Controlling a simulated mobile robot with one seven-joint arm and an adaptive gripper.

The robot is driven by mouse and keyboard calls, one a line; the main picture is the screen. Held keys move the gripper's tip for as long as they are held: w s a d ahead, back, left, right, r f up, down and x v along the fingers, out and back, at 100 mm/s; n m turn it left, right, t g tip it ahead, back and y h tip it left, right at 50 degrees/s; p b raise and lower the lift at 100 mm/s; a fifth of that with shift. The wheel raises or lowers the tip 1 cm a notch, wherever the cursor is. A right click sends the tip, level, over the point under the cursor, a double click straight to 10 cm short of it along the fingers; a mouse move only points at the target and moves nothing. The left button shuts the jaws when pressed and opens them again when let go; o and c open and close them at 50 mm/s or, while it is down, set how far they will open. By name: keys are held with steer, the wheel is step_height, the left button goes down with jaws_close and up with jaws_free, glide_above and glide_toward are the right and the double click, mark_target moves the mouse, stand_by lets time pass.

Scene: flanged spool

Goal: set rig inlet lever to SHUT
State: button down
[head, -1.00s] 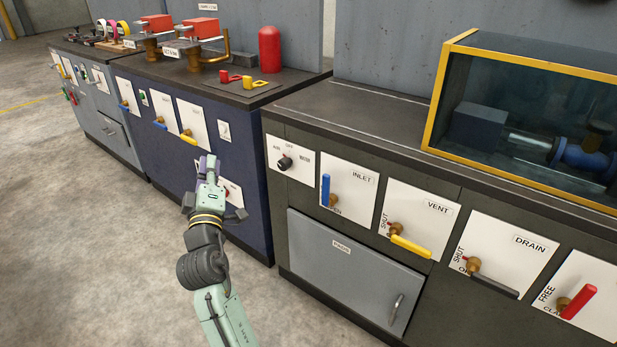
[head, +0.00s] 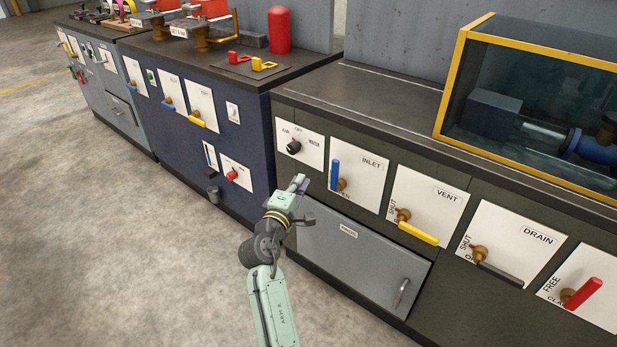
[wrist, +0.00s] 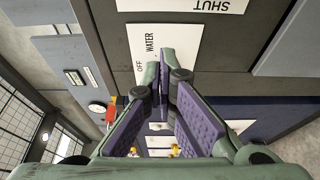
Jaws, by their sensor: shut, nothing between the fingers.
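The blue inlet lever (head: 335,175) stands upright on its brass hub (head: 342,185) on the white INLET plate (head: 370,187). Below the hub, the end of the word OPEN shows; the lever may cover other lettering. My gripper (head: 300,183) is shut and empty, in front of the rig cabinet, just left of the inlet lever in the head view and apart from it. In the wrist view my gripper (wrist: 165,75) has its fingertips close together before the selector plate (wrist: 150,48). A plate marked SHUT (wrist: 195,6) shows upside down at the top there; the blue lever is not visible.
The black selector knob (head: 294,147) is left of the inlet plate. The yellow vent lever (head: 418,233), grey drain lever (head: 500,274) and red lever (head: 582,293) lie to the right. A grey door (head: 350,255) is below. Open floor (head: 150,260) lies left.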

mark_target(338, 175)
steer(key=w+d+p, duration=0.3)
steer(key=w+d, duration=0.2)
steer(key=w, duration=0.1)
steer(key=shift+d, duration=0.4)
